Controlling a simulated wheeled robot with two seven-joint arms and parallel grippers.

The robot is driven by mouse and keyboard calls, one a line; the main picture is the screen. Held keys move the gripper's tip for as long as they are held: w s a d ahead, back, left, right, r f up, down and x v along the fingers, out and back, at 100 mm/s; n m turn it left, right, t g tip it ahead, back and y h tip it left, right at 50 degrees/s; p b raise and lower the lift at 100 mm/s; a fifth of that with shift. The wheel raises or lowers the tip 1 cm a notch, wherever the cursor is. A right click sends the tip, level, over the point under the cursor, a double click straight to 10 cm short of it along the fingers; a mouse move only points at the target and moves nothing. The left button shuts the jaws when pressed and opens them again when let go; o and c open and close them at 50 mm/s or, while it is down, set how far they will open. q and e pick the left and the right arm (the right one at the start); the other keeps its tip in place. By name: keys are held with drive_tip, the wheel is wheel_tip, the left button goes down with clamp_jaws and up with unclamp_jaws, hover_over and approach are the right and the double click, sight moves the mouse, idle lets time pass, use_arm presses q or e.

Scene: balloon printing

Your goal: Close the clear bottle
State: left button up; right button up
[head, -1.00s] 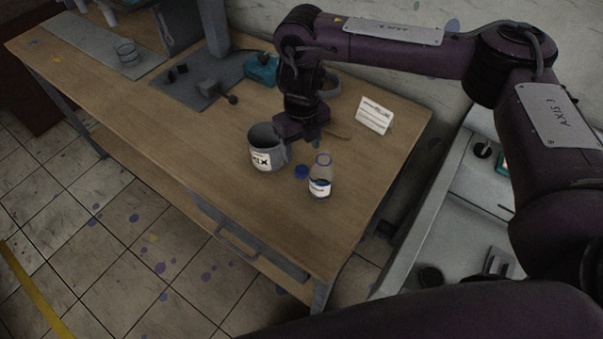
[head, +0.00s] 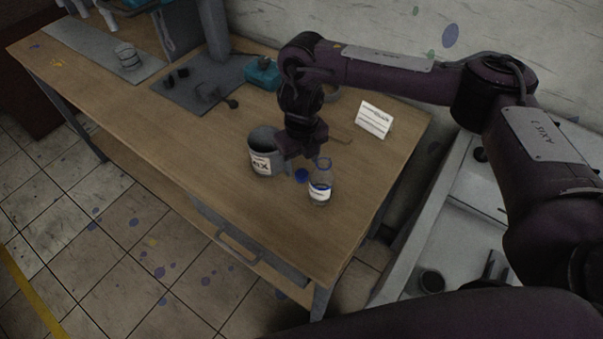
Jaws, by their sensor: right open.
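The clear bottle (head: 321,188) stands upright on the wooden table near its right end, with a white and blue label and a blue ring at its open neck. A blue cap (head: 301,175) lies on the table just left of the bottle. My right gripper (head: 303,155) points down just above and behind the cap, left of the bottle's neck. It is open and holds nothing that I can see; its fingertips are small and dark here. My left gripper is not in view.
A white card (head: 374,119) stands behind right. The table's front (head: 190,180) is clear.

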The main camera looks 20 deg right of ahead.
sight(302, 174)
wheel_tip(302, 174, down, 4)
drive_tip(key=shift+w, duration=0.1)
idle(0.4)
drive_tip(key=c, duration=1)
